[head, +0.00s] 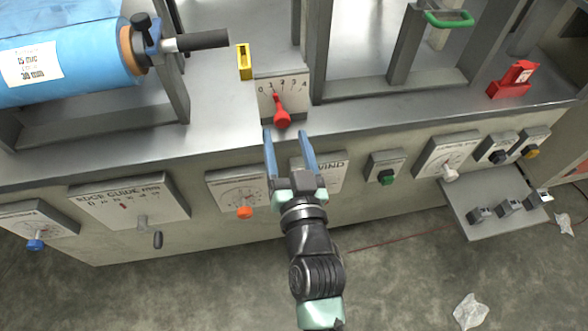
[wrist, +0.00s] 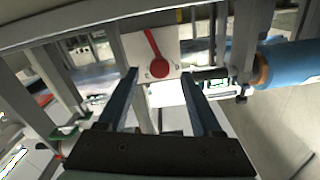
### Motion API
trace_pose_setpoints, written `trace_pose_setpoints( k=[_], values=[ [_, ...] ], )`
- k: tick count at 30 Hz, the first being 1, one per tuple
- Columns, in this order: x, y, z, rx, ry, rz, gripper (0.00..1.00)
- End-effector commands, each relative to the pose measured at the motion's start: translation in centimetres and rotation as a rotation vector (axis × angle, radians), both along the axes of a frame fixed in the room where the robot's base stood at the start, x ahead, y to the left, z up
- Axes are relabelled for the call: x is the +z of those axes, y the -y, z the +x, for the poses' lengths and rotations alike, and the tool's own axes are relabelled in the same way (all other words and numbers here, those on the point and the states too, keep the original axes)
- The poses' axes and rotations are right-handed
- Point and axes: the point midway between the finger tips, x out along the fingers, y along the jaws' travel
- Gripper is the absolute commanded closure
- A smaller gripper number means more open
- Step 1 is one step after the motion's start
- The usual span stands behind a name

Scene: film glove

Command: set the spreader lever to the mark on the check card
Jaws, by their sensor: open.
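The red lever (head: 281,115) is on a pale scale plate (head: 294,99) marked 0 to 4, on the front of the machine's top. Its narrow end points close to the 1; its round knob is at the near end. My gripper (head: 286,134) is open and empty, its two blue fingers just in front of the knob. In the wrist view the red lever (wrist: 154,50) shows between and beyond the fingertips of my gripper (wrist: 159,75), with no contact visible. I cannot pick out a check card for certain, and no mark on one is readable.
A blue film roll (head: 70,55) with a white label and a black handle (head: 203,40) stand left. A yellow block (head: 244,61) is behind the plate. Several dials and knobs line the front panel. A red block (head: 514,80) and a small shelf (head: 490,190) are right.

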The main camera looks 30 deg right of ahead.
Motion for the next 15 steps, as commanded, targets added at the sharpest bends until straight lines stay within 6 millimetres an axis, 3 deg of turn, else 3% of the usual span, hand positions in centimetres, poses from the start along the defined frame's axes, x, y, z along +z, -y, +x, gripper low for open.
trace_pose_setpoints(
  k=[6, 15],
  values=[
    [-0.1, -1.2, -4.0, 0.001, -0.003, 0.0, 0.33],
    [0.0, -2.0, -6.9, 0.0, -0.001, 0.001, 0.33]
  ],
)
